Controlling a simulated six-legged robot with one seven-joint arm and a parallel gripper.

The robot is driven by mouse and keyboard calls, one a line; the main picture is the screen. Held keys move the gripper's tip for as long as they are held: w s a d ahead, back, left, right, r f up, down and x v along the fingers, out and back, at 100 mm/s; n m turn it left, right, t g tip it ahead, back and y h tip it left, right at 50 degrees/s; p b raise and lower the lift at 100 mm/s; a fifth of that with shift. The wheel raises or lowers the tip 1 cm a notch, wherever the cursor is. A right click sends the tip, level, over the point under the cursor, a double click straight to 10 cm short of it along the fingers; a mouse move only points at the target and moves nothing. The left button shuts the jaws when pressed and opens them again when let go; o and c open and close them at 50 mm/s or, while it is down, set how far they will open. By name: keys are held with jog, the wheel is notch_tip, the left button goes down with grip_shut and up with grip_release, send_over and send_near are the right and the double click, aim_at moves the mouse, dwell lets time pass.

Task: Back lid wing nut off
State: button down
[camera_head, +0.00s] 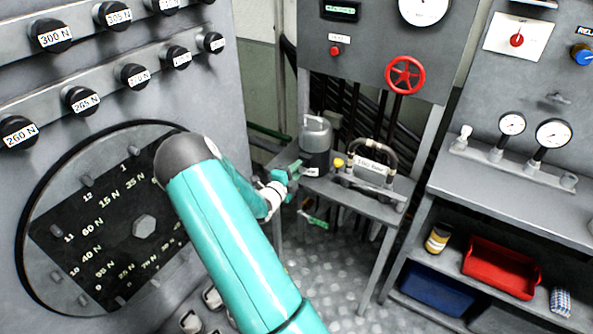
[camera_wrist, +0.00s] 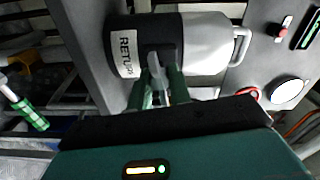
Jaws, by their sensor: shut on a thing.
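My gripper (camera_head: 287,184) is at the left front of a canister on the small bench, its fingers pointing towards it. The canister (camera_head: 315,160) has a dark body and a silver lid (camera_head: 316,124) with a handle. In the wrist view the canister (camera_wrist: 115,65) lies sideways with a white label reading "RETUR". My gripper (camera_wrist: 160,85) is shut there on a small grey piece that looks like the wing nut (camera_wrist: 153,62), in front of the dark body. Whether the nut still touches the canister cannot be told. In the head view the fingers hide it.
A bench (camera_head: 370,205) carries a hose fitting (camera_head: 372,160) and yellow knob (camera_head: 338,163) right of the canister. A green-handled tool (camera_head: 316,221) hangs below. A red valve wheel (camera_head: 405,75) is above. A large round dial (camera_head: 110,220) stands at left, close to my arm.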

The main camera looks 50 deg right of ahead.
jog(key=n, duration=0.3)
jog(key=shift+n, duration=0.3)
jog(key=n, duration=0.4)
jog(key=shift+n, duration=0.3)
jog(key=n, duration=1.1)
jog(key=shift+n, duration=0.4)
jog(key=n, duration=0.4)
jog(key=shift+n, duration=0.3)
jog(key=n, duration=0.3)
jog(key=shift+n, duration=2)
